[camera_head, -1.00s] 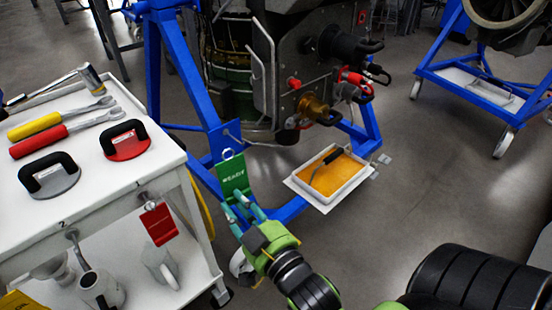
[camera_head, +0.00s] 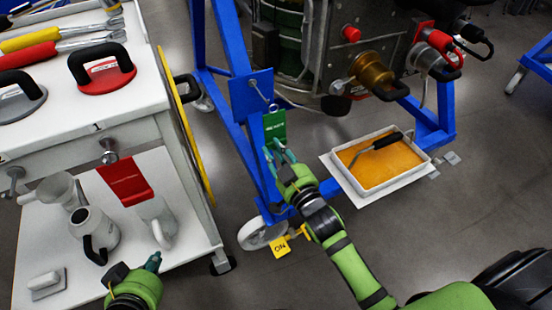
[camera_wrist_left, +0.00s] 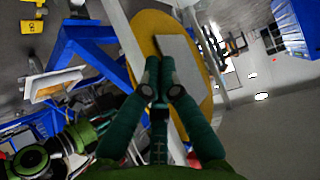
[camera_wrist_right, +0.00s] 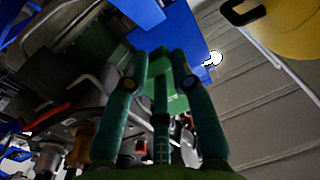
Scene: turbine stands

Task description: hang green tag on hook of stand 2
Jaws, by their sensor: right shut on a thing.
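The green tag (camera_head: 274,125) is upright in front of the blue stand, with a metal ring at its top. My right gripper (camera_head: 276,151) is shut on its lower edge; the tag also shows between the fingers in the right wrist view (camera_wrist_right: 160,70). A thin metal hook (camera_head: 262,94) sticks out from a blue plate (camera_head: 247,92) on the stand. Its tip overlaps the ring in the head view; I cannot tell whether the ring is around it. No stand number is readable. My left gripper (camera_head: 153,262) looks shut and empty, low beside the white cart.
The white cart (camera_head: 135,100) with tools stands on the left; a red tag (camera_head: 125,180) hangs there. A tray (camera_head: 378,160) with orange contents lies right of the right gripper. A yellow tag (camera_head: 281,248) is near the stand's wheel (camera_head: 262,234). Engine parts are behind.

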